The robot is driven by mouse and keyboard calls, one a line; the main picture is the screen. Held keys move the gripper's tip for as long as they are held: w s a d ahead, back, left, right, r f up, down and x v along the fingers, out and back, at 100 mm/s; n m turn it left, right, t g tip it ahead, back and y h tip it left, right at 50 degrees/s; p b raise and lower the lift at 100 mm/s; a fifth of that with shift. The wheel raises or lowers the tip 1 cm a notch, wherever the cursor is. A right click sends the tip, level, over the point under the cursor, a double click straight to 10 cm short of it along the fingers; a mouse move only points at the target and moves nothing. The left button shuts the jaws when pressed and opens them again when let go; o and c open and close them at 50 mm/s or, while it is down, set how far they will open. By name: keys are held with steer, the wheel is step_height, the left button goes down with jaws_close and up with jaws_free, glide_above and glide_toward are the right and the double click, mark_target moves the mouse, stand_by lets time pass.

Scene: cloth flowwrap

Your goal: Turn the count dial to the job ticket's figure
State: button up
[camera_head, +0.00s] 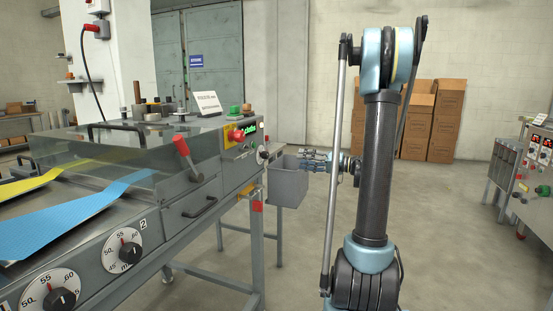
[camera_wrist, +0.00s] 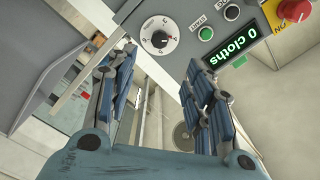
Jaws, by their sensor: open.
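The count dial (camera_wrist: 159,40) is a round white scale with a black knob, on a grey panel at the top of the wrist view. Its numerals are too small and tilted to read surely. A green display (camera_wrist: 224,49) beside it reads "0 cloths". My gripper (camera_wrist: 165,68) is open and empty, its blue-padded fingers apart below the dial, not touching it. In the head view my gripper (camera_head: 305,160) points left at the machine's end panel. A white card (camera_head: 207,103), perhaps the job ticket, stands on the machine; its text is not legible.
A red stop button (camera_wrist: 293,10) and green and black push buttons are on the same panel. A grey bin (camera_head: 288,188) hangs below my gripper. Two larger dials (camera_head: 123,250) are on the machine's front. Floor to the right is clear before cardboard boxes (camera_head: 446,120).

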mark_target(268, 156)
steer(key=x, duration=1.7)
steer(key=shift+d, duration=0.1)
steer(key=c, duration=1)
